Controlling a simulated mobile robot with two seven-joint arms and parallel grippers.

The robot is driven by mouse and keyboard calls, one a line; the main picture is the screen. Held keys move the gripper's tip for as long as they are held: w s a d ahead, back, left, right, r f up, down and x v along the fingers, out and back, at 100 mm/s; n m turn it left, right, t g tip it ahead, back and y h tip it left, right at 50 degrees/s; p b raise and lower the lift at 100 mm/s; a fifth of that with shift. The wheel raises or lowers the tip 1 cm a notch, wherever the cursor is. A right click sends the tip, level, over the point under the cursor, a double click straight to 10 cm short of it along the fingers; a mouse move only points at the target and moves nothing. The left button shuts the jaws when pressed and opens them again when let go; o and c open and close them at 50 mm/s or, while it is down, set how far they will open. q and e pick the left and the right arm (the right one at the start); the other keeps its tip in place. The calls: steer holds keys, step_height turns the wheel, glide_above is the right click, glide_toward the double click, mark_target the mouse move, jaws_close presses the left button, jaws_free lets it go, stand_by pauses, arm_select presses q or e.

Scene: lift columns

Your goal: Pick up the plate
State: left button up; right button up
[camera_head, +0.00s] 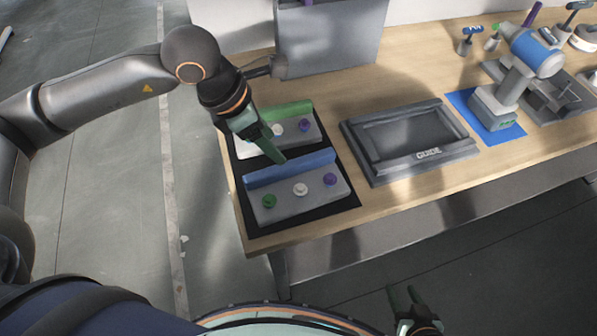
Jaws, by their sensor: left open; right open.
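Two grey plates with small coloured knobs lie on a black mat (236,192) at the left end of the wooden table. The near plate (282,206) has a blue raised back and green, white and purple knobs. The far plate (305,138) has a green raised back and white and purple knobs; part of it is hidden by my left gripper. I cannot tell which plate is meant. My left gripper (281,158) is open and empty, its tips pointing down just behind the blue back. My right gripper (402,290) is open and empty, low in front of the table.
A dark tray marked GUIDE (372,170) sits right of the plates. A drill (512,80) stands on a blue mat (507,134) further right. A grey box (335,45) stands behind the plates. Bare wood lies between mat and tray.

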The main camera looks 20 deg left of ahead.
arm_select(q)
glide_above(288, 164)
steer(key=s, duration=0.2)
steer(key=f, duration=0.4)
steer(key=shift+w+a+f, duration=0.1)
steer(key=shift+a+f, duration=0.1)
steer(key=shift+a, duration=0.15)
steer(key=shift+a+p+x, duration=0.2)
steer(key=shift+p+x, duration=0.2)
steer(key=shift+x, duration=0.95)
steer(key=shift+a+p+x, duration=0.2)
steer(key=shift+p+x, duration=0.2)
steer(key=shift+x, duration=0.9)
steer(key=shift+w+f, duration=0.1)
steer(key=shift+w, duration=0.05)
jaws_close()
arm_select(e)
steer(key=shift+s+r, duration=0.15)
steer(key=shift+r, duration=0.7)
arm_select(q)
steer(key=shift+w, duration=0.1)
